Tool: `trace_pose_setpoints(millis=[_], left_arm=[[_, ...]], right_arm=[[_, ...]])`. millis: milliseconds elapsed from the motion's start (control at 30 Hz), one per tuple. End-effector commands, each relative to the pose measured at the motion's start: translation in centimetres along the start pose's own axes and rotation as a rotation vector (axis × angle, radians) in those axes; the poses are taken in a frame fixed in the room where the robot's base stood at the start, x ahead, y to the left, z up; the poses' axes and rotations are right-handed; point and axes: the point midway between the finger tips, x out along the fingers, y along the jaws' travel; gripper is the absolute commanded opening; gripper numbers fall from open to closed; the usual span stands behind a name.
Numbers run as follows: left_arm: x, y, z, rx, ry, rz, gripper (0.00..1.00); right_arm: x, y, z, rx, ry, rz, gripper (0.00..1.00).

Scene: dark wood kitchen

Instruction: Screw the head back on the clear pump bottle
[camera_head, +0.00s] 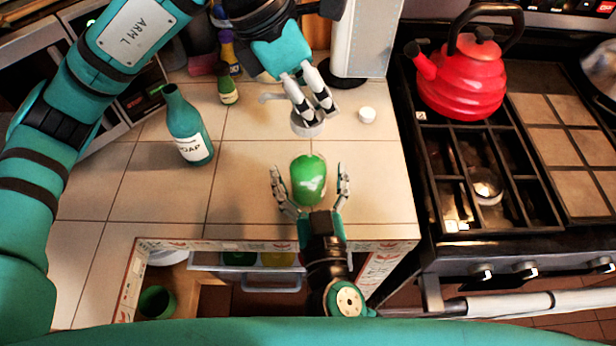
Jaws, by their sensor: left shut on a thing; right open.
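My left gripper (312,108) is shut on a pale grey pump head (305,127). It holds it over the counter, with the head's spout pointing left. A rounded bottle with bright green contents (308,180), seen from above, stands on the counter just below the pump head in the picture; it appears to be the clear pump bottle. The head is apart from it. My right gripper (312,192) is open, with one finger on each side of the bottle and visible gaps between. The bottle's lower side is partly hidden by the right gripper.
A teal bottle labelled soap (188,130) and a small green bottle (226,85) stand left on the tiled counter (245,185). A small white cap (367,115) lies right of the pump head. A red kettle (462,80) sits on the stove. An open drawer (200,262) is below.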

Motion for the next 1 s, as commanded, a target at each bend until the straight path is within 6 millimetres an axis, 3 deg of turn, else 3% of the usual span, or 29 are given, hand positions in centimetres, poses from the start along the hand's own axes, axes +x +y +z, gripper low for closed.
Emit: trace_pose_setpoints(millis=[200,567,1000], left_arm=[[0.0,0.0,0.0,0.000,0.000,0.000,0.00],[0.0,0.0,0.0,0.000,0.000,0.000,0.00],[0.0,0.0,0.0,0.000,0.000,0.000,0.00]], right_arm=[[2.1,0.0,0.1,-0.003,-0.001,0.001,0.91],[2.4,0.0,0.1,-0.001,-0.002,0.001,0.91],[2.4,0.0,0.1,-0.001,-0.002,0.000,0.33]])
